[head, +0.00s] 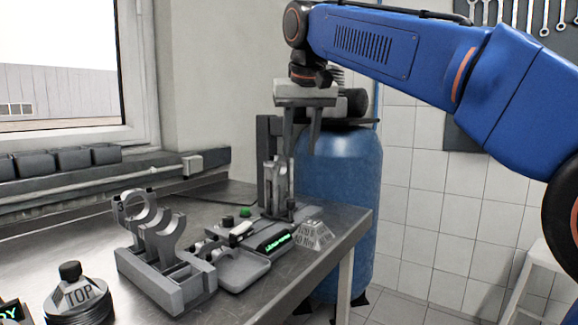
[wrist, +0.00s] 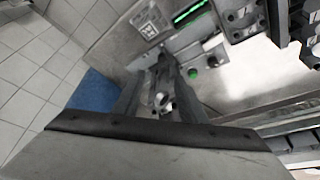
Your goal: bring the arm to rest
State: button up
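My gripper (head: 301,150) hangs pointing down from my blue arm, above the far right corner of the metal workbench (head: 345,235). Its two fingers are apart, and I see nothing held between them. Just below and slightly left of it stands a dark upright fixture (head: 268,150) with a grey metal part (head: 272,178) in it. In the wrist view my gripper (wrist: 160,85) also shows its fingers spread, with the top of the fixture visible in the gap. Whether a finger touches the fixture is unclear.
A blue drum (head: 345,175) stands behind the bench corner. Wrenches hang on the wall panel (head: 556,50).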

jog(key=s+d+f, duration=1.4)
jog(key=d+f, duration=0.2)
jog(key=f, duration=0.1)
jog(key=s+d+f, duration=0.3)
jog(key=s+f, duration=0.5)
jog(key=f, duration=0.3)
jog(key=s+d+f+m, duration=0.1)
jog(key=s+d+f, duration=0.3)
jog(key=s+f, duration=0.3)
notch_tip(320, 180, down, 5)
jog(key=shift+s+h, duration=0.3)
jog(key=shift+s, duration=0.05)
